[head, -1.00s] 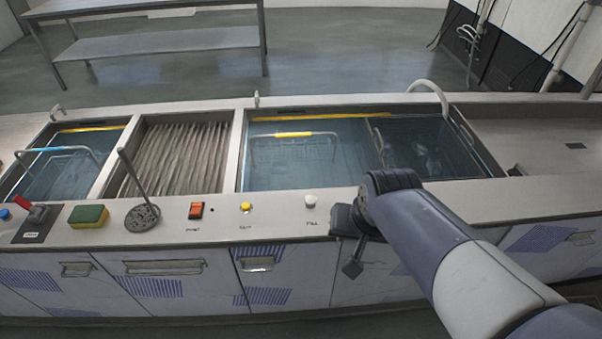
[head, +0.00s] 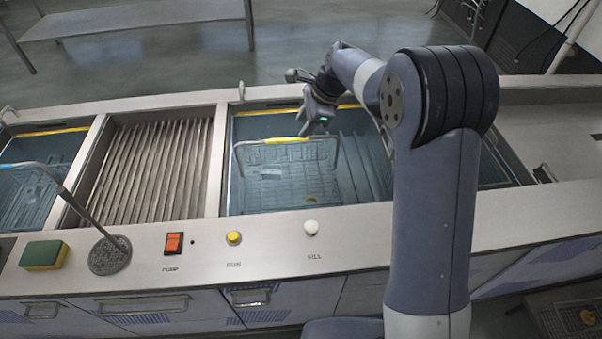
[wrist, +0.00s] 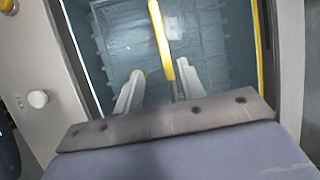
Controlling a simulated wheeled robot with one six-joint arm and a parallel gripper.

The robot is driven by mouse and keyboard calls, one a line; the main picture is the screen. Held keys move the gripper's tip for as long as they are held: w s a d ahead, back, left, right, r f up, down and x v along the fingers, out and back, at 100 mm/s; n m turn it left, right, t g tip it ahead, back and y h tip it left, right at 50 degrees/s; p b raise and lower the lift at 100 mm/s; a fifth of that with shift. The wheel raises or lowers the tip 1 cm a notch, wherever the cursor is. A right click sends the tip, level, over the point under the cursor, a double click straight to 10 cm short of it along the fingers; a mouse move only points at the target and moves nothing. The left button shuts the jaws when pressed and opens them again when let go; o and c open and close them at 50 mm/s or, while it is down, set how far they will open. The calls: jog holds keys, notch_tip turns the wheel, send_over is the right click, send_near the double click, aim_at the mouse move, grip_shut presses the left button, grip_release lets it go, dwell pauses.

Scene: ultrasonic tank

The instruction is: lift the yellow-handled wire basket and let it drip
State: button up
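The wire basket (head: 275,185) sits in the middle tank, its wire frame rising to a yellow handle (head: 283,140) above the tank. My gripper (head: 308,125) is over the tank, close to the right end of that handle. In the wrist view my gripper (wrist: 160,72) is open, its two pale fingers apart. The yellow handle (wrist: 160,38) runs between the fingers, with a visible gap on each side. Whether the fingertips reach down past the handle I cannot tell. A small yellow round item (head: 308,198) shows inside the basket.
A blue-handled basket (head: 25,195) stands in the left tank. A ribbed panel (head: 150,165) lies between the tanks. The front ledge carries a sponge (head: 44,255), a red switch (head: 173,243), a yellow button (head: 233,237) and a white knob (head: 310,228).

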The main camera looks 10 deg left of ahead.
jog(key=p+x, duration=0.2)
jog(key=x, duration=0.9)
jog(key=shift+w+a, duration=0.3)
jog(key=shift+a, duration=0.05)
jog(key=shift+c, duration=0.2)
grip_shut()
jog(key=shift+r, duration=0.15)
